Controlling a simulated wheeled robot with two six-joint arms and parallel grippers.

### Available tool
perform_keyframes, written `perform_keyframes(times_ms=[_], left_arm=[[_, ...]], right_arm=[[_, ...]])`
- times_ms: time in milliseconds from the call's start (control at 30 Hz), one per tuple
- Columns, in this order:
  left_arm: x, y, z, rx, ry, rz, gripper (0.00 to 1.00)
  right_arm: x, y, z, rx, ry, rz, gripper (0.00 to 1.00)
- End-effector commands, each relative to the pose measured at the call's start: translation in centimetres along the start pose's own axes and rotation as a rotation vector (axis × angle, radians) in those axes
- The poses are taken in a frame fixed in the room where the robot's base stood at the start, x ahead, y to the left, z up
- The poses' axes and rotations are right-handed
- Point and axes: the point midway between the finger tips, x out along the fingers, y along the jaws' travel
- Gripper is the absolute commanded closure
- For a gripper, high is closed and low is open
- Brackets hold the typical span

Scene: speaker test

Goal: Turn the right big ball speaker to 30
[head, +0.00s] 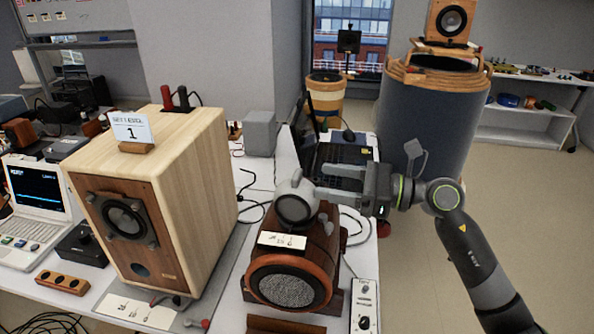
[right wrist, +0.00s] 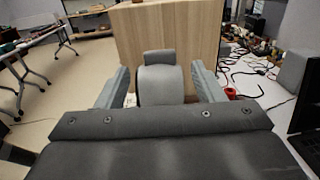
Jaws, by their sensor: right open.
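My right gripper (head: 319,181) comes in from the right at the ball's upper right side, open. In the right wrist view the grey ball (right wrist: 161,88) stands between the two spread fingers of my right gripper (right wrist: 161,84), with small gaps seen on both sides. Contact cannot be told. My left gripper is not in view.
A large wooden box speaker (head: 133,215) with a card stands left of the barrel speaker. A laptop (head: 340,153) is behind.

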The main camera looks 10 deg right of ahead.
Motion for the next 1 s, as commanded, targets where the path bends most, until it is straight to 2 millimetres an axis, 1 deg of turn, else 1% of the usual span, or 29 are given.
perform_keyframes(times_ms=[33,300,500,700,933,967,1000], left_arm=[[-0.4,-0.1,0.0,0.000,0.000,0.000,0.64],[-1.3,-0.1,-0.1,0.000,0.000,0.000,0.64],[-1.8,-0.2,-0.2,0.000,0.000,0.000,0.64],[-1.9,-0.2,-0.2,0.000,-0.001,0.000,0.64],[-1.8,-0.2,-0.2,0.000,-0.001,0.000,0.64],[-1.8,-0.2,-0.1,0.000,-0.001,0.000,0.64],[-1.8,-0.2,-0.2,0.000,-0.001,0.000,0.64]], right_arm=[[0.8,0.1,0.3,0.003,-0.005,0.003,0.38],[4.4,0.1,0.3,0.003,-0.003,0.002,0.38],[6.3,0.0,0.1,0.002,-0.002,0.001,0.38],[7.0,0.0,0.1,0.000,0.000,0.001,0.38],[7.0,0.0,0.0,0.000,0.001,0.000,0.38],[7.0,0.0,0.0,0.000,0.001,0.000,0.41],[7.0,0.0,0.0,0.000,0.001,0.000,0.46]])
